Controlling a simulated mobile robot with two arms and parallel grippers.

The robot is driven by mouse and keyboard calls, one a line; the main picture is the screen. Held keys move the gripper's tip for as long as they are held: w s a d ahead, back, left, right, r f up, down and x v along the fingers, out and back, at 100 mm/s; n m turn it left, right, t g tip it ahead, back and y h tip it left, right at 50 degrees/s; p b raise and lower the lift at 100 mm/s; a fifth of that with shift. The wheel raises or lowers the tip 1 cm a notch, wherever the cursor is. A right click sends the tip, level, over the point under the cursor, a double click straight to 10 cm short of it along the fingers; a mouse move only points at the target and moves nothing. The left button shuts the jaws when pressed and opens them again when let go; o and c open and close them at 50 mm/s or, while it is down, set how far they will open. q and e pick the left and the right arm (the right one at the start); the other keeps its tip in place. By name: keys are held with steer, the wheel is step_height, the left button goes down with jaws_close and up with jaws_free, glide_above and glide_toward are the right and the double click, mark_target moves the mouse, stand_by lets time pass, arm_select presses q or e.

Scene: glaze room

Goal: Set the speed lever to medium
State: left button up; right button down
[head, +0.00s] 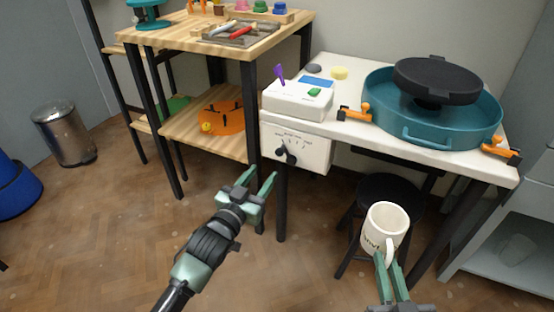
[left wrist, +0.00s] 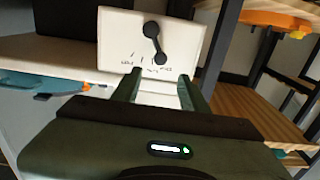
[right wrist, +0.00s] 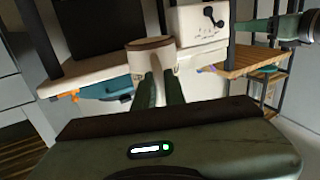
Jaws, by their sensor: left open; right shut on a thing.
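The black speed lever (head: 281,151) is on the white front panel (head: 316,152) below the worktop. It tilts up and to the left, toward the left part of a printed scale; the labels are too small to read. The left wrist view shows the lever (left wrist: 155,44) upside down, beyond the fingers. My left gripper (head: 258,182) is open and empty, in front of and below the panel, apart from the lever. My right gripper (head: 388,264) is shut on a cream mug (head: 384,226) with lettering, near its handle; the mug also shows in the right wrist view (right wrist: 151,50).
The white worktop (head: 352,129) carries a white box (head: 298,98) and a teal basin (head: 438,128) with a black wheel (head: 437,80). A dark stool (head: 388,190) stands behind the mug. A wooden shelf (head: 215,133) is at left. The floor around my left gripper is clear.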

mark_target(278, 153)
arm_select(q)
steer(key=b+x, duration=0.2)
steer(key=x, duration=0.8)
steer(key=shift+b, duration=0.4)
jaws_close()
